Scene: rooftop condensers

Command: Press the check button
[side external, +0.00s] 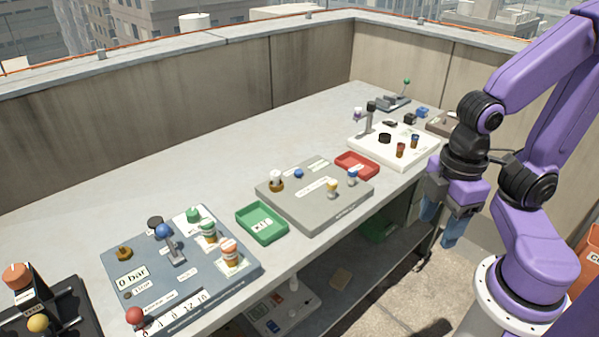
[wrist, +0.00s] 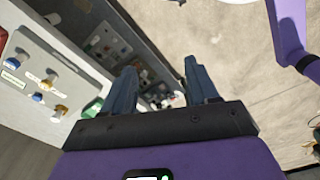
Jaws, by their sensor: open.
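I cannot read any label that marks the check button. A grey panel (side external: 300,211) in the middle carries a small blue button (side external: 298,173), a yellow-topped knob (side external: 332,187) and a blue-topped knob (side external: 352,176). A white panel (side external: 375,150) stands at the back right. My gripper (side external: 440,218) is open and empty, pointing down beyond the bench's right edge, apart from every panel. Its fingers also show in the wrist view (wrist: 160,68).
A green tray (side external: 262,224) and a red tray (side external: 356,166) lie beside the grey panel. A black box with an orange knob (side external: 17,277) is at the far left. A lower shelf (side external: 335,290) holds more items. The bench's rear left is clear; concrete walls close the back.

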